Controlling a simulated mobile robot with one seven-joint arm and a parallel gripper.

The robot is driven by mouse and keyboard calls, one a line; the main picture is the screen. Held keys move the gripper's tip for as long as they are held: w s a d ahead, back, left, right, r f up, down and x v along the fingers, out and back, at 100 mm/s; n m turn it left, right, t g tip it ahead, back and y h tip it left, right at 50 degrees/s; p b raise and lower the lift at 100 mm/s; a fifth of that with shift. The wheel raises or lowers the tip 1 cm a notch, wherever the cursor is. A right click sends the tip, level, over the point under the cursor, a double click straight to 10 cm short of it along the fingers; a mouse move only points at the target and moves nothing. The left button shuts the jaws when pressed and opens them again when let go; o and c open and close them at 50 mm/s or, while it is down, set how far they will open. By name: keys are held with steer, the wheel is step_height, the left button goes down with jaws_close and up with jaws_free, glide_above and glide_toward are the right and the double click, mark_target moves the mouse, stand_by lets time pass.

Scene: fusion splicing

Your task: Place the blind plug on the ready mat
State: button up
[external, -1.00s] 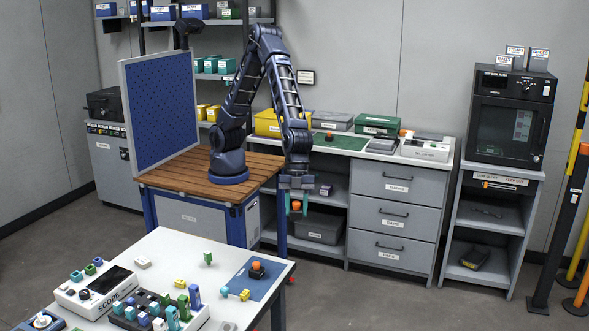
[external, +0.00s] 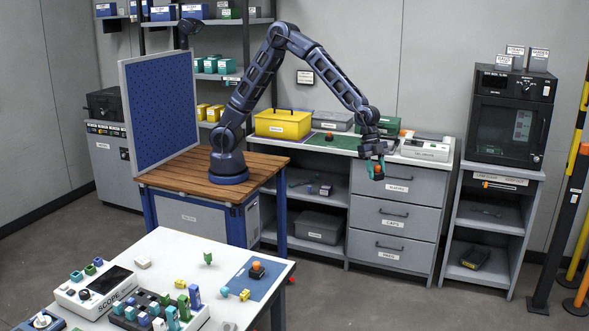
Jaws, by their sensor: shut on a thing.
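My gripper (external: 376,172) is shut on a small orange-topped piece (external: 378,167), probably the blind plug; the fingers cover part of it. It hangs in the air in front of the back counter's drawers, just below the worktop edge as seen here. A green mat (external: 345,143) lies on the back counter, to the left of my gripper, with a small dark and orange item (external: 329,136) on it. A blue mat (external: 262,273) lies on the front white table and bears an orange-topped dark piece (external: 257,269). I cannot tell which mat is the ready mat.
A yellow box (external: 283,124), grey and green cases, and a pale device (external: 426,149) stand on the back counter. The front table (external: 190,250) holds a scope and a rack of several coloured pieces. A blue pegboard (external: 160,110) stands left of my base.

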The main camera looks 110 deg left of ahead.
steer(key=s+a+r+n+t+y, duration=0.1)
steer(key=s+a+n, duration=0.15)
steer(key=a, duration=1.95)
steer(key=s+a+r+n+y, duration=0.15)
steer(key=a+n, duration=0.25)
steer(key=a, duration=1.8)
steer(key=r+n+y, duration=0.1)
steer(key=n+y, duration=0.1)
steer(key=n, duration=0.4)
glide_above(351, 147)
steer(key=d, duration=0.1)
steer(key=f, duration=1.9)
steer(key=shift+s+d+f, duration=0.1)
steer(key=shift+s+f, duration=0.1)
steer(key=shift+s, duration=0.2)
steer(key=shift+f, duration=0.1)
steer(key=o, duration=0.6)
steer(key=shift+c, duration=0.2)
steer(key=o, duration=0.4)
